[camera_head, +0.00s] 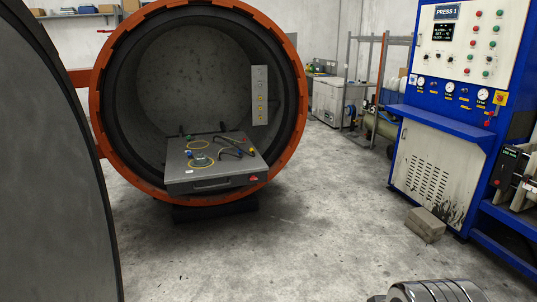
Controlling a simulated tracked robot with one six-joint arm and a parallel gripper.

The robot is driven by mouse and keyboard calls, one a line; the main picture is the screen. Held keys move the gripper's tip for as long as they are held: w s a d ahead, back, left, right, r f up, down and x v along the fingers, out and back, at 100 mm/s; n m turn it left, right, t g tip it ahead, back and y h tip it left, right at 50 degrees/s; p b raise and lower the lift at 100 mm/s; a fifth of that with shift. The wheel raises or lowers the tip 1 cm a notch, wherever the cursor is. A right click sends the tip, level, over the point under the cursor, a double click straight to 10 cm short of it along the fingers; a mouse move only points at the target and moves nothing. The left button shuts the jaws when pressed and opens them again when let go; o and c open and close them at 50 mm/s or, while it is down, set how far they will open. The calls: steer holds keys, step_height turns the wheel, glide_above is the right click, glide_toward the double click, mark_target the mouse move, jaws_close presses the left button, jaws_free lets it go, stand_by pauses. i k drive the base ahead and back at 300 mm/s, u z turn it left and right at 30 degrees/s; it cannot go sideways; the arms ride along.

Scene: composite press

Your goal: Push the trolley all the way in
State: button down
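The trolley (215,183) is a flat dark grey platform with a front handle (211,186). It sits in the mouth of the round press chamber (190,75), and its front edge overhangs the lower part of the orange rim (299,95). Yellow rings, small fittings and dark hoses lie on its top. A red part (253,179) shows at its front right corner. The back of the chamber behind the trolley is open and empty. No gripper fingers show in this view, so I cannot see my gripper.
The large dark door (55,170) stands open at left. The blue control cabinet (445,120) stands at right, with a concrete block (425,224) on the floor before it. The concrete floor (290,245) in front of the trolley is clear. A ringed metal part shows at the bottom right.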

mark_target(180, 178)
steer(key=u, duration=0.05)
steer(key=i, duration=2.25)
steer(key=u, duration=0.85)
steer(key=i, duration=0.7)
steer(key=u, duration=0.6)
steer(key=i, duration=0.55)
steer(key=u, duration=0.25)
